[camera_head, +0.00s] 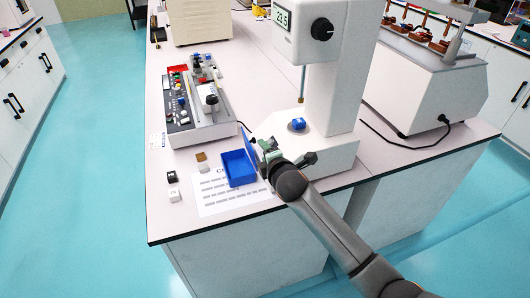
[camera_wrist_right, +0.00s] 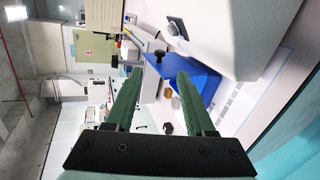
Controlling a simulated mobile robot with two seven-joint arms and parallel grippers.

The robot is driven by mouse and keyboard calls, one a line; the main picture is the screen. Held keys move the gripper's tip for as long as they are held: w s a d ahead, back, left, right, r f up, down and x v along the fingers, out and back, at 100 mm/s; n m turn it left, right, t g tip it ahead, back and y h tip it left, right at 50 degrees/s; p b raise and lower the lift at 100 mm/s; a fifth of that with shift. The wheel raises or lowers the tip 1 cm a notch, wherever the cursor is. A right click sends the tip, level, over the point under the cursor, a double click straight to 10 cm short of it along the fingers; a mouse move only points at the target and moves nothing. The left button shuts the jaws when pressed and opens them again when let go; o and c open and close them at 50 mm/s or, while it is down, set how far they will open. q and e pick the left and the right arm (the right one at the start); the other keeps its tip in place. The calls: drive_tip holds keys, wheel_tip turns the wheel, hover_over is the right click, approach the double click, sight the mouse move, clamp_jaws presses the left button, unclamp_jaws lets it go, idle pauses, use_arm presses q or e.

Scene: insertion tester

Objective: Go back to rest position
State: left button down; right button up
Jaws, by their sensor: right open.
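My right gripper (camera_head: 265,149) is at the front of the white tester (camera_head: 335,85), just right of the blue box (camera_head: 238,171). In the right wrist view its two green fingers (camera_wrist_right: 156,84) are spread apart with nothing held between them. The blue box (camera_wrist_right: 202,75) shows beyond the fingertips there. A small blue part (camera_head: 298,123) sits on the tester's base, below its thin vertical probe. My left gripper is not in view.
A printed sheet (camera_head: 245,201) lies partly under the blue box. Small dark, white and brown blocks (camera_head: 173,177) lie left of it. A control panel (camera_head: 180,103) stands behind. A grey-white machine (camera_head: 425,85) with a black cable is at right.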

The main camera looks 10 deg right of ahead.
idle(0.3)
drive_tip(key=s+d+f+m+g, duration=0.1)
drive_tip(key=s+f+m, duration=0.5)
drive_tip(key=s, duration=0.5)
drive_tip(key=s+d+f+m+g, duration=0.2)
drive_tip(key=s+f+m, duration=0.4)
drive_tip(key=s, duration=0.6)
drive_tip(key=s+d+f+m+g+y, duration=0.1)
drive_tip(key=s+f+m, duration=0.5)
drive_tip(key=s, duration=0.6)
wheel_tip(320, 180, down, 2)
drive_tip(key=shift+s+d+f+m, duration=0.15)
drive_tip(key=shift+d+f+m, duration=0.1)
drive_tip(key=shift+d+m, duration=0.05)
